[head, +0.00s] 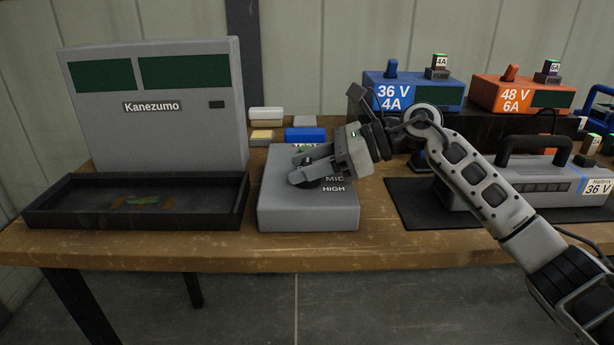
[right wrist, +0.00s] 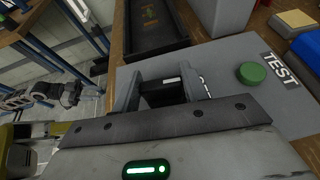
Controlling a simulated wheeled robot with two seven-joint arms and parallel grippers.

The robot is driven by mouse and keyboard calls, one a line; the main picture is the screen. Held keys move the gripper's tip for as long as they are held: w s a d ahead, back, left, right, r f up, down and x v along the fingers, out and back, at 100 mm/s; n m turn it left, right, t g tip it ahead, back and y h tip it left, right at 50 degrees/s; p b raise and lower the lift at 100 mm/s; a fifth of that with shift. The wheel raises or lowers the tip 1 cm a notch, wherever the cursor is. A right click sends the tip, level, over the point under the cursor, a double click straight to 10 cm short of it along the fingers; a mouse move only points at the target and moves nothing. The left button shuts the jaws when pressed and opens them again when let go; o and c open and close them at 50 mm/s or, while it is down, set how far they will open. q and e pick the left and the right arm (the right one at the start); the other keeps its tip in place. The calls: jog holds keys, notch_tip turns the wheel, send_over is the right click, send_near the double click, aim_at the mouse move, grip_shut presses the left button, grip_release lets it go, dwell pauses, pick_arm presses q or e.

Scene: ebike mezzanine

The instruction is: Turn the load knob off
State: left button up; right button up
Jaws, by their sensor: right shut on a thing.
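A white mark shows on the knob, and a partly hidden white label lies beside the right finger. A green button (right wrist: 251,73) by "TEST" is on the same box. My left gripper is not clearly seen; grey arm links show at the left of the right wrist view.
A black tray (head: 60,213) and the Kanezumo machine (head: 200,125) stand left of the box. A blue block (head: 305,135) is behind it. A black mat (head: 410,215), grey battery (head: 555,182) and blue (head: 455,100) and orange chargers (head: 490,92) are at the right.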

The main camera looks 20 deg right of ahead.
jog(key=shift+n+g+b, duration=0.3)
jog(key=shift+n+g, duration=0.3)
jog(key=shift+g, duration=0.1)
jog(key=o, duration=1)
jog(key=v, duration=1.6)
jog(key=shift+d+f+b, duration=0.15)
jog(key=shift+f+b, duration=0.15)
